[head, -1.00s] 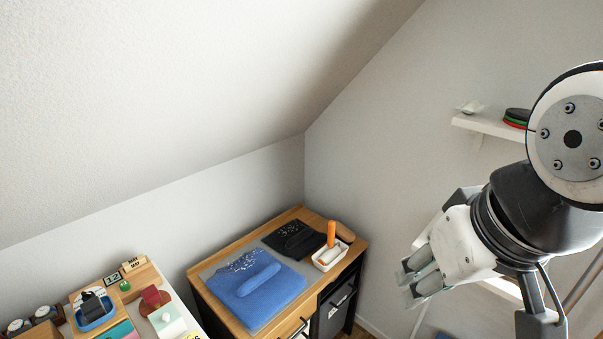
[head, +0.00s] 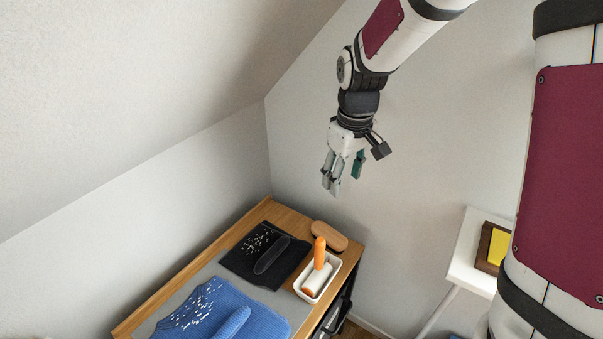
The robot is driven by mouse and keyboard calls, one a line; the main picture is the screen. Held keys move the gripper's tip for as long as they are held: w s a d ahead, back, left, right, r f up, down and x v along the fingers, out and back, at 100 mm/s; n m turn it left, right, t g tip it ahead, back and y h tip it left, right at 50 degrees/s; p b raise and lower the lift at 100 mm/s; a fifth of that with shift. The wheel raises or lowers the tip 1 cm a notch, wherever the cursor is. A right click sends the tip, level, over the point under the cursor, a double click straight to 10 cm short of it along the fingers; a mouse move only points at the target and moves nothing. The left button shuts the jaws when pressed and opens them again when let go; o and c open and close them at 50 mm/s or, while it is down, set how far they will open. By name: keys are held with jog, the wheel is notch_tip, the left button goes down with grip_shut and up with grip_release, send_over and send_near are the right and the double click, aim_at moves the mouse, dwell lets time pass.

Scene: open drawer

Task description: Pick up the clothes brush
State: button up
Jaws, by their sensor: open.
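The clothes brush appears to be the wooden oval block (head: 330,236) at the back right corner of the wooden table (head: 179,276) in the head view. Its underside is hidden. My gripper (head: 345,180) is open and empty, pointing down. In the picture it is above the brush and slightly to its right, clearly apart from it.
A white tray (head: 303,293) with an orange-handled lint roller (head: 319,253) stands just in front of the brush. A folded black garment (head: 240,262) with white specks lies left of it. A folded blue garment (head: 235,302) lies nearer. The wall (head: 450,150) is close behind.

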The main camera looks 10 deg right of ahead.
jog(key=n+g+b, duration=0.1)
jog(key=n+b, duration=0.1)
send_near(329, 233)
notch_tip(329, 233, down, 5)
jog(key=shift+w+a+r+b, duration=0.1)
jog(key=shift+b, duration=0.3)
jog(key=shift+f, duration=3.2)
jog(key=c, duration=1)
